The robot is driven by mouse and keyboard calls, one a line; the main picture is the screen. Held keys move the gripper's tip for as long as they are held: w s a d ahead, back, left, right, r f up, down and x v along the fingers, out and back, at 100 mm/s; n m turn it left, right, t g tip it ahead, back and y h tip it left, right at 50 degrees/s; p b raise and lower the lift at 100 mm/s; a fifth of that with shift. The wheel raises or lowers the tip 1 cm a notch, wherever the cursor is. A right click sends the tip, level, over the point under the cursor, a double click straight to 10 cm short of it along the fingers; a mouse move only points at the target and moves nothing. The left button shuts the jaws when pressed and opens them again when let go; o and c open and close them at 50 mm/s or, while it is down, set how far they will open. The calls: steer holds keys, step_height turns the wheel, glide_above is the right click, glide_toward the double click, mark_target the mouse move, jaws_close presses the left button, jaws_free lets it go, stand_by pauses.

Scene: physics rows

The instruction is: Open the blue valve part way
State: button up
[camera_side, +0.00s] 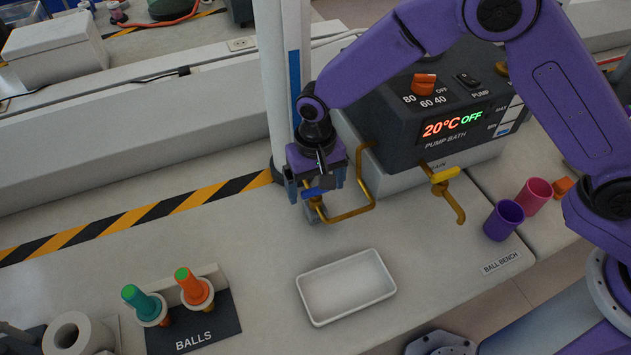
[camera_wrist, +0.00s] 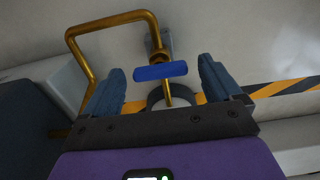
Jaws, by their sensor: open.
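The blue valve handle (camera_wrist: 161,71) is a short flat bar on a brass pipe (camera_wrist: 86,70). In the wrist view it lies crosswise, nearly level in the picture. In the side view the blue handle (camera_side: 317,191) shows partly below my gripper. My gripper (camera_wrist: 165,76) is open, with one blue-grey finger on each side of the handle and a visible gap at both ends. In the side view my gripper (camera_side: 314,186) points down over the brass pipe beside the pump bath (camera_side: 400,150). Whether the fingertips reach the handle's depth is unclear.
A yellow valve (camera_side: 445,174) sits on a second brass pipe to the right. A white tray (camera_side: 345,286) lies in front on the bench. Purple (camera_side: 503,221) and pink (camera_side: 535,196) cups stand at right; a BALLS rack (camera_side: 193,326) is at left. A pale post (camera_side: 283,80) stands close behind.

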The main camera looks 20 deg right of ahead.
steer(key=c, duration=1.1)
steer(key=shift+o, duration=0.2)
steer(key=shift+n, duration=0.3)
steer(key=n, duration=0.4)
steer(key=shift+n, duration=2.1)
steer(key=o, duration=1.1)
steer(key=shift+c, duration=0.2)
